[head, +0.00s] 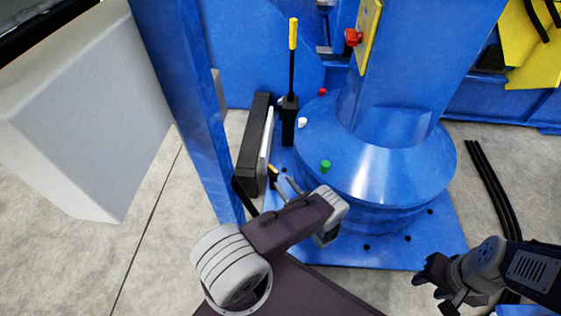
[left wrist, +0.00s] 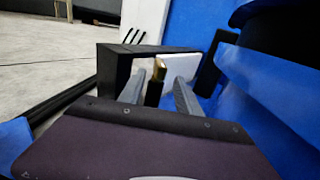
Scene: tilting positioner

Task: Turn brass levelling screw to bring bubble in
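A slim brass-coloured piece (left wrist: 160,70) with a dark lower part, likely the levelling screw, stands between my left fingers in the left wrist view. Its yellowish top (head: 272,169) shows small in the head view. My left gripper (head: 282,188) points at it from the front. The fingers (left wrist: 160,94) are apart, with gaps visible beside the piece; I see no clear contact. My right gripper (head: 436,287) is at the lower right, away from the positioner, with its dark fingers apart and empty. No bubble or vial can be made out.
The blue positioner base (head: 390,165) stands right of my left gripper on a bolted plate (head: 440,235). A black block with a white face (head: 254,145) and a yellow-handled lever (head: 292,60) stand behind. A blue post (head: 190,100) rises left. Black cables (head: 490,190) lie right.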

